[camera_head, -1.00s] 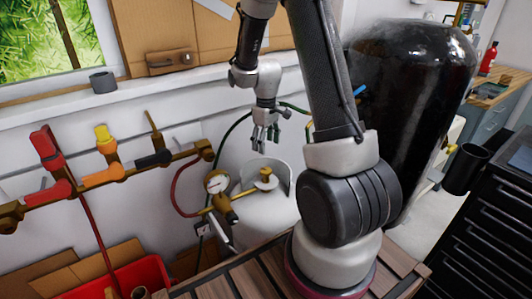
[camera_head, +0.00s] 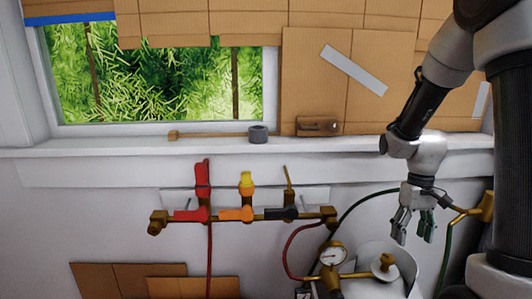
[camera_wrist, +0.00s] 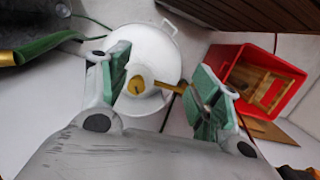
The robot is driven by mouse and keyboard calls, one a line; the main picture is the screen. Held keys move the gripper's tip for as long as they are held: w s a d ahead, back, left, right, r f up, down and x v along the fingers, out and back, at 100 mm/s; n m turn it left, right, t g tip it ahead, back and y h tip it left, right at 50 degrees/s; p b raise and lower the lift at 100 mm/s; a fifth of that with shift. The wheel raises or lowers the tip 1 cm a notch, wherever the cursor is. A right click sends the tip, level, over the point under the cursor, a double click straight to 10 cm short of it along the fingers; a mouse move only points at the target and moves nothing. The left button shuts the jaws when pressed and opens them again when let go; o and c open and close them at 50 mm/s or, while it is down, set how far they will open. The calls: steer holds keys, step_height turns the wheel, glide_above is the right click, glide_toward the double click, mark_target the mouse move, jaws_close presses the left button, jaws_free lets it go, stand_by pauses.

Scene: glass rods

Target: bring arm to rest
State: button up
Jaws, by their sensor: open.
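My gripper (camera_head: 413,226) hangs from my arm at the right of the head view, fingers pointing down. It is open, with nothing between the fingers. In the wrist view my gripper (camera_wrist: 160,90) shows two green-padded fingers spread apart. Below it stands a white gas cylinder (camera_wrist: 158,55) with a brass valve (camera_wrist: 135,85); the cylinder (camera_head: 405,258) is partly cut off at the bottom right of the head view. The fingers look apart from the valve.
A pressure gauge (camera_head: 333,254) with a red hose sits beside the cylinder. A manifold with red, orange and black valves (camera_head: 236,214) runs along the wall. A red crate (camera_wrist: 283,72) holds wooden pieces.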

steer(key=s+a+r+t, duration=0.2)
steer(key=s+r+t, duration=0.1)
steer(key=s+r, duration=0.4)
steer(key=s+a+r+m+t, duration=0.1)
steer(key=s+a+r+t, duration=0.1)
steer(key=s+r, duration=0.6)
step_height(320, 180, up, 4)
steer(key=shift+r+t, duration=0.25)
steer(key=shift+t, duration=0.45)
